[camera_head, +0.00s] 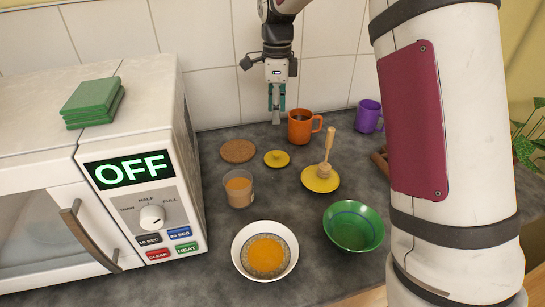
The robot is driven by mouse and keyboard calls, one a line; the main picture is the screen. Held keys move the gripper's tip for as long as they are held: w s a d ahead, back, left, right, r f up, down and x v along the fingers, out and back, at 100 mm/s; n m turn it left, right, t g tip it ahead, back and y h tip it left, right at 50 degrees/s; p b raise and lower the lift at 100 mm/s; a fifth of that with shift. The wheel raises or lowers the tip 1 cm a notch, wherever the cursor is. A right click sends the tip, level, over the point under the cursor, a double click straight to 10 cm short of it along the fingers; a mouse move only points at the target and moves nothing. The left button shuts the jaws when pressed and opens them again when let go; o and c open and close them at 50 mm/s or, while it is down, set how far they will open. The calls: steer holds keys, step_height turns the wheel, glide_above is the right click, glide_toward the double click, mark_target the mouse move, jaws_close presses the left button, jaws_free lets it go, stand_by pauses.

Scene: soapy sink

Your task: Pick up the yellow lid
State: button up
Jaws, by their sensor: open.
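A small yellow lid (277,160) with a knob on top lies flat on the dark grey counter, behind the glass of orange liquid and to the left of a yellow dish. My gripper (276,106) points down above the back of the counter, near the tiled wall. It is open, its fingers look close to parallel, and it appears empty. In the picture it is above the lid and apart from it. The lid is in full view.
An orange mug (299,127) stands close to the lid's right. A cork coaster (238,151) lies to its left. A yellow dish (316,182) holds a wooden dipper (326,157). A glass (238,190), white bowl (240,261) and green bowl (352,228) are nearer. A microwave (140,160) blocks the left.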

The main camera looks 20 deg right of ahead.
glide_above(278, 152)
steer(key=f, duration=0.7)
steer(key=shift+w+a+f, duration=0.2)
steer(key=shift+w+f, duration=0.1)
steer(key=shift+s+d+f+p, duration=0.15)
steer(key=shift+f+p, duration=0.25)
steer(key=shift+f, duration=0.95)
steer(key=shift+s+d+f+p, duration=0.15)
steer(key=shift+f+p, duration=0.2)
steer(key=shift+f, duration=1)
steer(key=shift+a, duration=0.15)
jaws_close()
